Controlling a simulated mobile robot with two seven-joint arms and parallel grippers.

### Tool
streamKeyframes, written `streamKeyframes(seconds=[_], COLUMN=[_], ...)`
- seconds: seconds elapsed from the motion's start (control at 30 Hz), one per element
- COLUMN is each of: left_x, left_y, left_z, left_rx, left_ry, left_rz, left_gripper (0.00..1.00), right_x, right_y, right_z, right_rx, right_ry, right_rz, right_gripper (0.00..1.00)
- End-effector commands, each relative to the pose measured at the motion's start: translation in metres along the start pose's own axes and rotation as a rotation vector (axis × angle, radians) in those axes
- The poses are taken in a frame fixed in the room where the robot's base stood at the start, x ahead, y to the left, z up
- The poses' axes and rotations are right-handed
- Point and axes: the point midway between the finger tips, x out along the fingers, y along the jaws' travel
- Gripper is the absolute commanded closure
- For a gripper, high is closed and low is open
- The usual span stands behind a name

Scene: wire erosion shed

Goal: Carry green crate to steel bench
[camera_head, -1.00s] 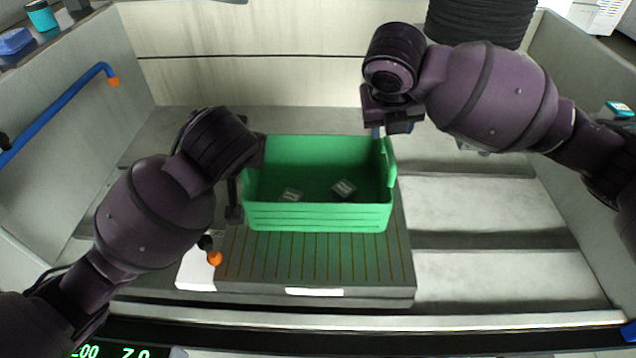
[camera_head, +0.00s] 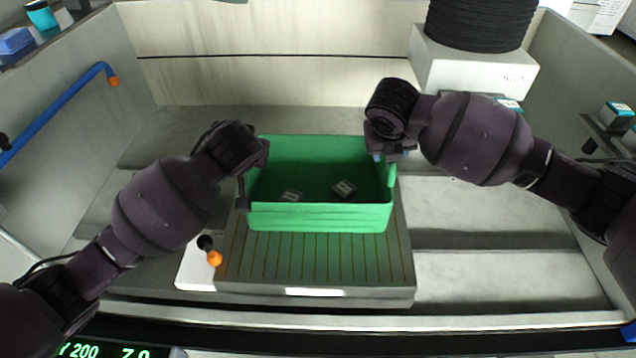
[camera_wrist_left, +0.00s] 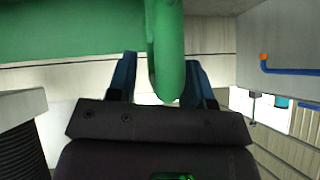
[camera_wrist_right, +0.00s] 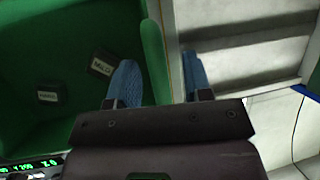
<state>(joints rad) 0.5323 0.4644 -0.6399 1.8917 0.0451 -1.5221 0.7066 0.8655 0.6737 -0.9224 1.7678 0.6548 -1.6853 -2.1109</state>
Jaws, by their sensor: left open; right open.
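The green crate (camera_head: 318,217) sits upright on a grey slatted platform (camera_head: 315,262) and holds small dark labelled blocks (camera_head: 344,189). My left gripper (camera_head: 243,190) is at the crate's left side. In the left wrist view its open blue fingers (camera_wrist_left: 162,85) stand on either side of the crate's green edge or handle (camera_wrist_left: 166,60). My right gripper (camera_head: 385,152) is at the crate's right side. In the right wrist view its open fingers (camera_wrist_right: 160,82) straddle the crate's wall (camera_wrist_right: 155,62). I cannot tell whether any finger touches it. No steel bench can be made out for certain.
The platform stands in a light grey tank with stepped ledges (camera_head: 470,210) to the right. A blue pipe (camera_head: 60,110) runs along the left wall. An orange-tipped knob (camera_head: 214,258) is at the platform's front left. A black coil (camera_head: 478,25) on a white box (camera_head: 470,72) stands behind.

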Motion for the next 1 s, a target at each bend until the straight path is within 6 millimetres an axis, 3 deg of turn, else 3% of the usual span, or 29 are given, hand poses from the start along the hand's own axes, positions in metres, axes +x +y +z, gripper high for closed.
streamKeyframes(seconds=[0.2, 0.5, 0.53, 1.0], left_x=[-0.0001, -0.0002, -0.0002, -0.0013], left_y=[0.0000, -0.0001, -0.0001, -0.0002], left_z=[-0.0001, -0.0001, -0.0001, -0.0020], left_rx=[0.000, 0.000, 0.000, -0.001], left_ry=[0.000, 0.000, 0.000, 0.005], left_rz=[0.000, 0.000, 0.000, 0.000], left_gripper=[0.54, 0.98, 1.00, 1.00], right_x=[0.0000, -0.0003, -0.0003, -0.0019], right_y=[0.0000, 0.0000, 0.0000, -0.0002], right_z=[0.0000, 0.0000, 0.0001, 0.0016], right_rx=[0.000, 0.000, 0.000, 0.001], right_ry=[0.000, 0.000, 0.000, -0.004], right_rz=[0.000, 0.000, 0.000, 0.001], right_gripper=[0.54, 0.99, 1.00, 1.00])
